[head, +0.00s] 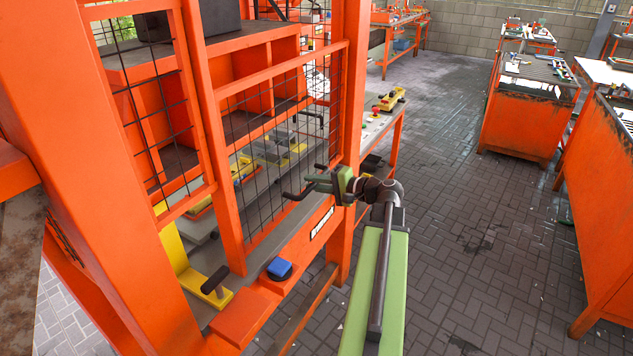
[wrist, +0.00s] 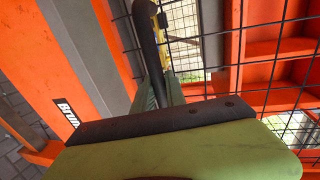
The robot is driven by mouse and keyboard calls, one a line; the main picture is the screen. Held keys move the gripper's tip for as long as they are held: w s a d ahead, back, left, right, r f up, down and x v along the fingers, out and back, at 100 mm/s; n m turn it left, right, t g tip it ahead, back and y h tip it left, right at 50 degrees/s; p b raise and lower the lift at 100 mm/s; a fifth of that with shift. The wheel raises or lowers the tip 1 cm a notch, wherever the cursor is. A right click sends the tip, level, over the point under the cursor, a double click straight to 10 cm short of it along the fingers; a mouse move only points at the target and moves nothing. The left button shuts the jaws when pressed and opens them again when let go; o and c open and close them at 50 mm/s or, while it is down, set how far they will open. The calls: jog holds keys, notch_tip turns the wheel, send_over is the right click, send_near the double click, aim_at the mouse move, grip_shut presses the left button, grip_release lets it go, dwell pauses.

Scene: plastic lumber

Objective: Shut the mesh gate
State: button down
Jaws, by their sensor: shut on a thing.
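The mesh gate (head: 222,160) is an orange frame with black wire mesh, standing upright at the left of centre in the head view. Its mesh and orange bars also show in the wrist view (wrist: 236,60). My gripper (head: 308,186) is at the gate's lower right, in front of the mesh. It is shut on a dark bar handle (wrist: 148,38), which runs up past the fingers (wrist: 160,90) with a yellow piece near its upper end. The fingers partly hide the handle. I cannot tell how far the gate stands from its closed place.
A yellow bracket with a black grip (head: 215,281) and a blue knob (head: 279,268) sit at the lower left. A grey bench (head: 378,122) with parts stands behind the gate. Orange workbenches (head: 522,122) stand at the right. The paved floor (head: 470,220) between is clear.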

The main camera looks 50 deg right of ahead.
jog(key=f, duration=0.1)
jog(key=f+b, duration=0.1)
jog(key=shift+a+f, duration=0.3)
jog(key=shift+f, duration=0.1)
jog(key=shift+s, duration=0.1)
jog(key=c, duration=1.4)
grip_release()
jog(key=shift+d, duration=0.1)
jog(key=shift+s+d+r, duration=0.1)
jog(key=shift+s, duration=0.05)
jog(key=shift+p+v, duration=1.6)
jog(key=shift+v, duration=6.9)
